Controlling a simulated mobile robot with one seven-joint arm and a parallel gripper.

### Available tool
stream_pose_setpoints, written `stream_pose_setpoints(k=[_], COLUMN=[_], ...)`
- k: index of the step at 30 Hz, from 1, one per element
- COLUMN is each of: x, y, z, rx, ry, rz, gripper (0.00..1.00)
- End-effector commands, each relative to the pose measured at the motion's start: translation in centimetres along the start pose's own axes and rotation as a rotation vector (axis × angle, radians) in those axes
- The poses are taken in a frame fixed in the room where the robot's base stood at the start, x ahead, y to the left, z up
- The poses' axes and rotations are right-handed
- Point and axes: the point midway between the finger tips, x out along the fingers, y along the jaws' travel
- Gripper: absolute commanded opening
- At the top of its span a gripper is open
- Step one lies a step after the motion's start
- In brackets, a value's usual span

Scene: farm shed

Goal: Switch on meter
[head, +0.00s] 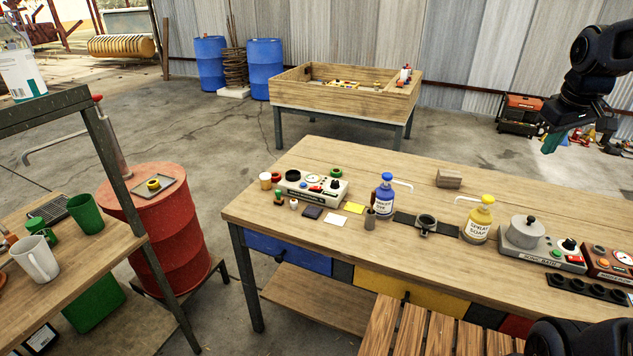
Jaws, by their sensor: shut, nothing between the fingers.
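A cream instrument box (313,187) with a round black part, a dial, red parts and a black knob stands at the left back of the wooden workbench (300,232). A red-brown box (608,263) with a white round gauge and an orange button is at the right edge, partly cut off. I cannot tell for sure which is the meter; their labels are too small to read. My gripper (553,142), with teal fingertips, is shut and empty at the upper right, raised beyond the bench and apart from both boxes.
A grey sonic bath (540,243) with a lidded pot stands beside the red-brown box.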

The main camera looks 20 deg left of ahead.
Motion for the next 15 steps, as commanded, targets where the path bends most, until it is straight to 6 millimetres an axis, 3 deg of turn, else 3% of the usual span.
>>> stream_pose_setpoints(k=[15], x=[1.0], y=[-3.1], z=[-13.2], rx=[-0.551], ry=[-0.067], rz=[-0.057], gripper=[0.0])
